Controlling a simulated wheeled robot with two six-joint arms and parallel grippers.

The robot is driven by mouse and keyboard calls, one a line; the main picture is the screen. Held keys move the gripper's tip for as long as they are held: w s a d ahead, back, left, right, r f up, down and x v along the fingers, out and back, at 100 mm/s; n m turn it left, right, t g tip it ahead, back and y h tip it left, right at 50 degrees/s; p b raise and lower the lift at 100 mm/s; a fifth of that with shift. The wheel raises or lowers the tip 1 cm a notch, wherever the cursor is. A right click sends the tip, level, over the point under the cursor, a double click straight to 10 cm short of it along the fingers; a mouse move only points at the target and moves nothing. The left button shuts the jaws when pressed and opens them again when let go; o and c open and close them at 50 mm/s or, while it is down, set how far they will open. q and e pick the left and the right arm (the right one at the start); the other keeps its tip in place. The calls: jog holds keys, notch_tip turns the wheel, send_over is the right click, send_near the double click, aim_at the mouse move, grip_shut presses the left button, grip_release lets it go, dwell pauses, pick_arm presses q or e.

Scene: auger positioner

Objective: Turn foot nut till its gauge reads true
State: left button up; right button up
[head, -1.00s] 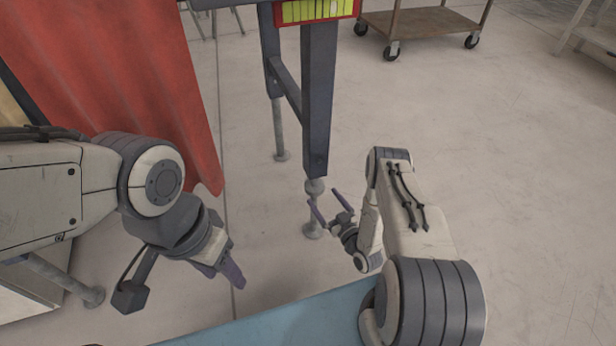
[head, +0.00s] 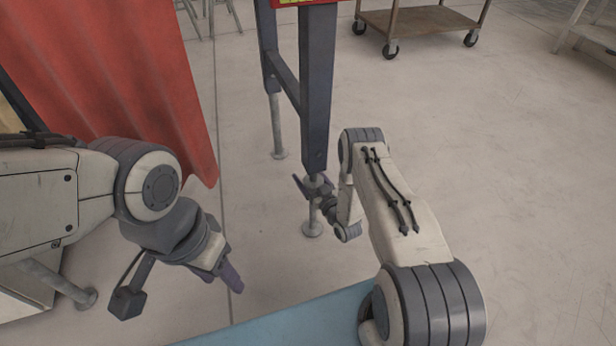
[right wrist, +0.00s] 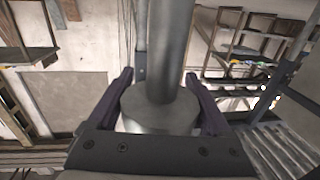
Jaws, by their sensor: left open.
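The foot nut (head: 315,184) is a grey round collar below the dark table leg (head: 318,90), above a thin foot with a round pad (head: 312,229). In the right wrist view the nut (right wrist: 160,110) is a wide disc with a grey rod rising from it. My right gripper (right wrist: 160,90) has one dark finger on each side of the nut; whether they touch it I cannot tell. In the head view the right gripper (head: 308,186) is at nut height, partly hidden. My left gripper (head: 232,280) is open and empty, away from the leg. The red-framed gauge (head: 296,2) is almost wholly cut off by the top edge.
A red curtain-like sheet (head: 130,70) hangs at the left. A second leg (head: 276,120) stands behind. A brown wheeled cart (head: 420,24) is at the back right. A blue surface (head: 290,322) lies in front. The floor on the right is clear.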

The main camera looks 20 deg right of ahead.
jog(key=c, duration=0.7)
jog(key=shift+o, duration=0.2)
jog(key=shift+h, duration=0.3)
